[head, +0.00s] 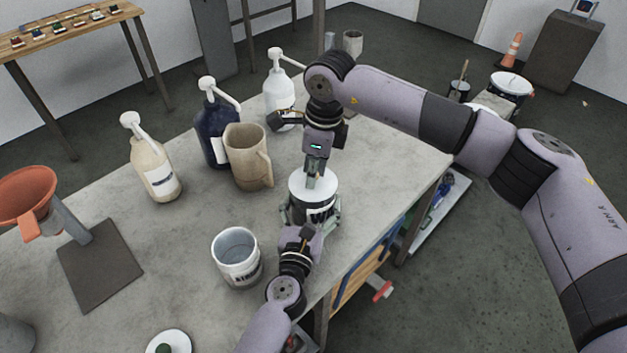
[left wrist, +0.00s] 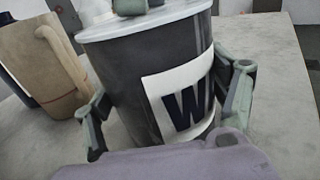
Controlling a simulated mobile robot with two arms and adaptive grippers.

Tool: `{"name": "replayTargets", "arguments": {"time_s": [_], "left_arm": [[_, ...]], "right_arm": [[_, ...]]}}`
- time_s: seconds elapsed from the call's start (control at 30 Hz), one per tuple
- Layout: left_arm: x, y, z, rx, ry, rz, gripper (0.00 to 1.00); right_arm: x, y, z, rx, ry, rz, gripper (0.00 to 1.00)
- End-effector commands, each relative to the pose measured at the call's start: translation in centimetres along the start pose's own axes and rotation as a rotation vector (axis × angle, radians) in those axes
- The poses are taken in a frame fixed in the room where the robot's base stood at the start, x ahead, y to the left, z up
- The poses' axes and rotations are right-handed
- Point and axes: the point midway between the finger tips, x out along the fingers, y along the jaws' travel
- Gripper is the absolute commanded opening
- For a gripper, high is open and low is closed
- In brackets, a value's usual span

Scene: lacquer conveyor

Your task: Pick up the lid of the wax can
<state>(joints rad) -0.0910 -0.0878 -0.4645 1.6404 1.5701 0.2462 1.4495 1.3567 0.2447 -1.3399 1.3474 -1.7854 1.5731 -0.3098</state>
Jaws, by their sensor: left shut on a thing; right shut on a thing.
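The wax can (head: 318,211) is dark with a white label and stands on the table. In the left wrist view the can (left wrist: 125,85) shows a large W on its label. Its pale lid (head: 300,186) sits on top; the lid's rim (left wrist: 150,24) looks level on the can, with no gap that I can see. My left gripper (head: 312,217) is shut around the can's body, one finger on each side. My right gripper (head: 314,178) points down from above, shut on the lid's knob, which its fingers mostly hide.
A white labelled cup (head: 238,262) stands close left of my left gripper. A beige pitcher (head: 248,165) and pump bottles, one dark blue (head: 217,135), stand behind. A funnel stand (head: 100,270) is at left. A round white lid (head: 160,343) lies at the front. The table's right side is clear.

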Motion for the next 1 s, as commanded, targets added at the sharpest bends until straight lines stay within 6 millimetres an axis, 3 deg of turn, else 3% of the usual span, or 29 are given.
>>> {"name": "replayTargets", "arguments": {"time_s": [0.03,0.43,0.8,1.0], "left_arm": [[0.1,-0.1,0.3,0.0,-0.008,-0.002,0.31],[0.1,-0.2,0.4,0.0,-0.01,-0.004,0.31],[0.1,-0.1,0.3,0.0,-0.007,-0.002,0.31],[0.1,-0.1,0.3,0.0,-0.006,-0.002,0.31]], "right_arm": [[1.1,0.7,-0.2,-0.001,0.011,0.022,0.03],[0.5,0.6,-0.1,0.001,0.009,0.021,0.02],[-6.8,0.2,0.8,0.0,0.005,0.011,0.0],[-9.1,0.2,1.1,0.001,0.005,0.01,0.0]]}}
